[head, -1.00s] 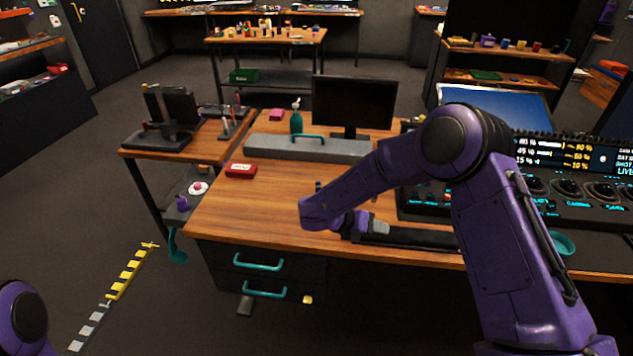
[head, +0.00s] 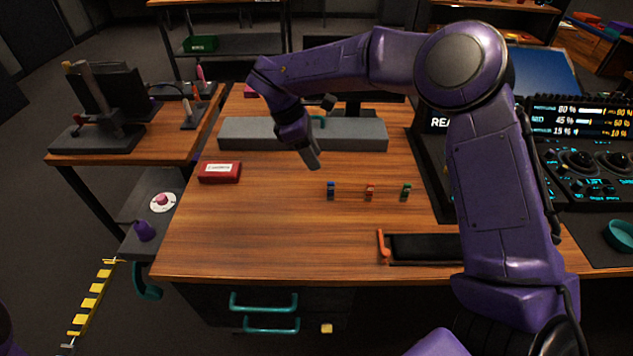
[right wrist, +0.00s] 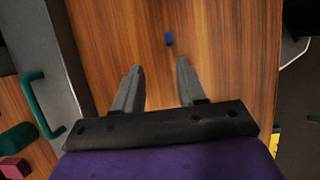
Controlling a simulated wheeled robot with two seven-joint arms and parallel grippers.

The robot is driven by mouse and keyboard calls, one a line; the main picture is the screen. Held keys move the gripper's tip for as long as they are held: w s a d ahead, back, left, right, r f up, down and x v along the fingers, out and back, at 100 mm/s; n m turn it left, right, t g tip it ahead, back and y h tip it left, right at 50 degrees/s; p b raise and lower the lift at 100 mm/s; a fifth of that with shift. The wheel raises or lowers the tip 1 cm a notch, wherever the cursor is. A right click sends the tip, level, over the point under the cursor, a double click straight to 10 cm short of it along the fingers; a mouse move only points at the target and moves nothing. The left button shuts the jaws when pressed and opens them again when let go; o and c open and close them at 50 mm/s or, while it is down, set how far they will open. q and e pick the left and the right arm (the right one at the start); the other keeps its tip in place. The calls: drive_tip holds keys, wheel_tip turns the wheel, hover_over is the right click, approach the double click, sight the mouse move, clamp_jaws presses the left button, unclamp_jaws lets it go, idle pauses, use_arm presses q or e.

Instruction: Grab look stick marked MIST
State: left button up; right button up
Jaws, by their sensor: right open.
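Three small upright sticks stand in a row on the wooden desk: a blue one (head: 331,190), a red one (head: 369,193) and a green one (head: 405,193). Any marking on them is too small to read, so I cannot tell which says MIST. My right gripper (head: 314,160) is above the desk, up and left of the blue stick, pointing down. In the right wrist view its jaws (right wrist: 157,82) are open and empty, and the blue stick (right wrist: 168,39) lies beyond the fingertips. My left gripper is out of view.
A grey bar (head: 245,133) with a teal handle lies at the back of the desk. A red box (head: 220,172) is at left. A dark tray (head: 425,248) with an orange piece (head: 382,246) is at front right. The control panel (head: 590,180) stands right. The desk's front left is clear.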

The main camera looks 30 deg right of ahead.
sight(330, 182)
drive_tip(key=s+f, duration=0.1)
drive_tip(key=s+d+f, duration=0.2)
drive_tip(key=shift+f+p, duration=0.35)
drive_tip(key=shift+f, duration=0.05)
drive_tip(key=x, duration=0.2)
drive_tip(key=p+x, duration=0.1)
drive_tip(key=x, duration=0.1)
drive_tip(key=shift+w+a+f, duration=0.1)
drive_tip(key=shift+a+f, duration=0.05)
drive_tip(key=shift+f, duration=0.4)
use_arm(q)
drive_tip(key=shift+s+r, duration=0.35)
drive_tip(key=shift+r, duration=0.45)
use_arm(e)
clamp_jaws()
